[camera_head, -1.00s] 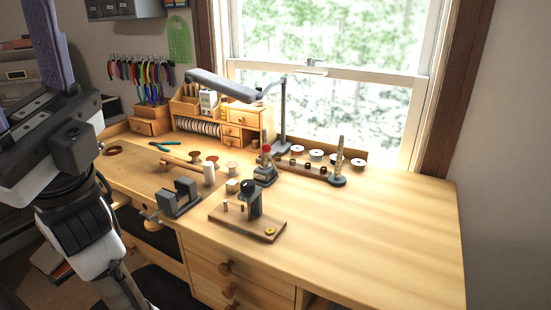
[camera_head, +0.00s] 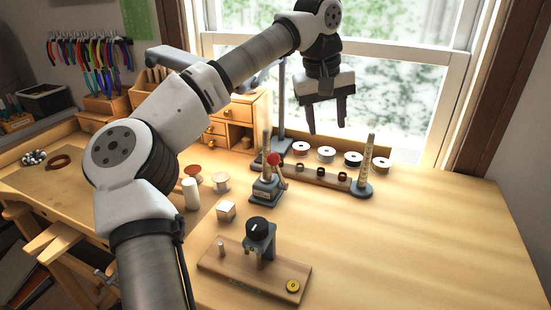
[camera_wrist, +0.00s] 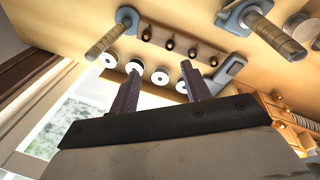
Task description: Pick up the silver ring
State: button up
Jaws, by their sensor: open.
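My gripper (camera_head: 326,124) is open and empty, fingers pointing down, above the back of the workbench (camera_head: 420,235) in front of the window. In the wrist view, my gripper (camera_wrist: 160,72) has its two dark fingers spread. Below it is a wooden strip (camera_head: 312,178) with several small dark ring-like pieces; the strip also shows in the wrist view (camera_wrist: 181,35). A tapered mandrel (camera_head: 366,165) on a round base stands at its right end, and another mandrel (camera_head: 266,155) near its left end. I cannot single out a silver ring; the pieces are too small to tell.
Several spools (camera_head: 327,153) line the back edge. A lamp post (camera_head: 283,115) stands left of my gripper. The bench's right side is clear.

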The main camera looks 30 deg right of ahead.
jog(key=t+y, duration=0.1)
jog(key=y, duration=0.1)
send_near(300, 166)
jog(key=shift+a+f, duration=0.25)
jog(key=shift+f, duration=0.75)
jog(key=shift+w+d+f+p, duration=0.15)
jog(key=shift+f+p, duration=0.1)
jog(key=shift+f, duration=0.7)
jog(key=shift+w+d+f+p, duration=0.1)
jog(key=shift+w+f+p, duration=0.1)
jog(key=shift+f, duration=0.8)
jog(key=shift+w+d+f+p, duration=0.1)
jog(key=shift+f+p, duration=0.15)
jog(key=shift+f, duration=0.7)
grip_shut()
jog(key=shift+r, duration=0.1)
